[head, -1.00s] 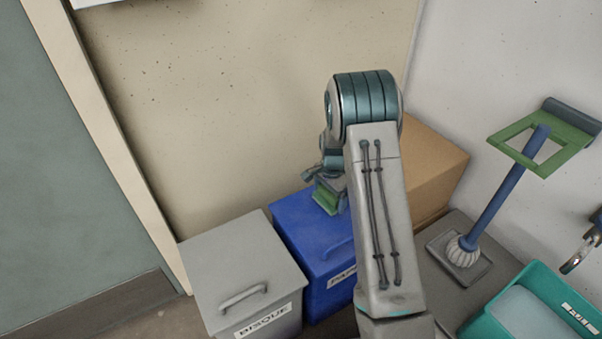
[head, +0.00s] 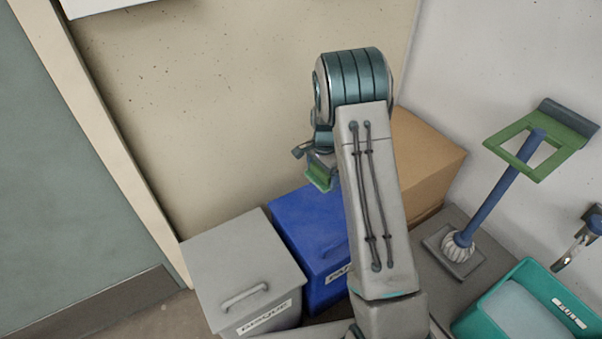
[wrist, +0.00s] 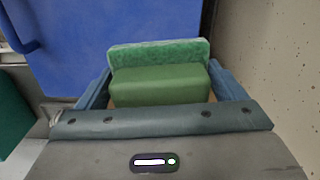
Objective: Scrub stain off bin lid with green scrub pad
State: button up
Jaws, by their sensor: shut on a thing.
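My gripper (head: 319,166) is shut on the green scrub pad (head: 320,178), which shows in the wrist view (wrist: 160,76) between the two blue-grey fingers. The pad has a lighter, rough face on its far side and a smoother green body. The blue bin's lid (head: 301,219) lies below the pad in the head view, and blue fills the upper part of the wrist view (wrist: 120,25). The pad appears raised clear of the lid, near its back edge. My arm hides the lid's right side. I cannot make out a stain.
A grey bin (head: 239,262) with a handled lid stands left of the blue bin. A cardboard box (head: 428,160) stands behind at right. The beige wall (head: 220,110) is close behind.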

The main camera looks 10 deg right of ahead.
jog(key=shift+r+p, duration=0.45)
jog(key=shift+r, duration=0.65)
